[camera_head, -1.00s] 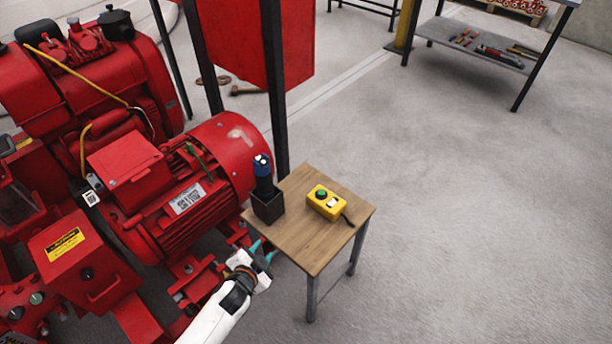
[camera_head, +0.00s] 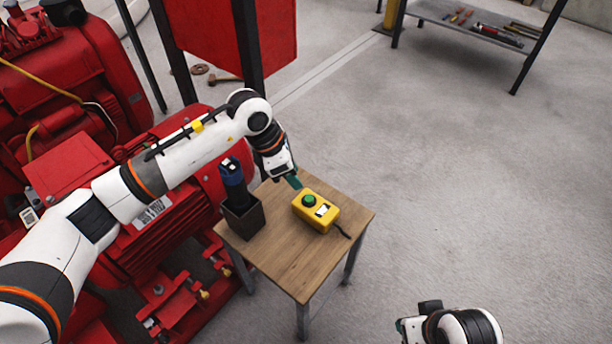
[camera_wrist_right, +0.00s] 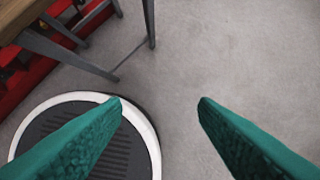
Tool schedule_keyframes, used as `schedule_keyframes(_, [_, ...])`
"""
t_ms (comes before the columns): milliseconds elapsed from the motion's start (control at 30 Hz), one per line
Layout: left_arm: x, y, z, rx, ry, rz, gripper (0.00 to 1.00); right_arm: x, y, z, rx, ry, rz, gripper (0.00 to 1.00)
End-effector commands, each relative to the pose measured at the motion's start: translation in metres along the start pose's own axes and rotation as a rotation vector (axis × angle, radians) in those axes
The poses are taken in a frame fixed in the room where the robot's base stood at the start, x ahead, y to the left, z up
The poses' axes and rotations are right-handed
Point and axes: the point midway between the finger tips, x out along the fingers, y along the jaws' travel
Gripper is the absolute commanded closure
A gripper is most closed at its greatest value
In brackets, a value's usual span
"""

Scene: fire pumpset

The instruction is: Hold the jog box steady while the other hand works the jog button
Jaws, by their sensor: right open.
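The yellow jog box (camera_head: 328,219) with a round green button (camera_head: 309,200) lies on the small wooden table (camera_head: 285,265). A dark cable leaves its near right end. My left gripper (camera_head: 294,182) points down at the box's far left end, its teal fingertip close to it. I cannot tell whether it touches, and the arm hides its opening. My right gripper (camera_wrist_right: 160,105) is open and empty in the right wrist view, with floor between its fingers. In the head view my right wrist shows at the bottom, to the right of the table and away from the box.
A dark holder (camera_head: 243,218) with a blue-topped tool (camera_head: 232,180) stands on the table's left side. The red pumpset motor (camera_head: 175,225) is left of the table. A grey shelf (camera_head: 470,22) with tools stands at the back. The floor at right is clear.

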Motion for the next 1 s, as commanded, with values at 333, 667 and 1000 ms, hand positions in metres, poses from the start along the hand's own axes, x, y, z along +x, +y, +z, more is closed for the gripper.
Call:
schedule_keyframes(333, [-0.002,-0.002,0.002,0.006,-0.016,-0.010,0.64,0.007,-0.039,0.050,0.151,-0.226,-0.174,0.16])
schedule_keyframes(667, [-0.002,-0.002,0.002,0.005,-0.014,-0.008,0.64,-0.032,-0.095,0.178,0.281,-0.949,-0.372,0.16])
schedule_keyframes(1000, [-0.002,-0.002,0.002,0.005,-0.014,-0.008,0.64,-0.065,-0.032,0.258,-0.052,-1.425,-0.064,0.16])
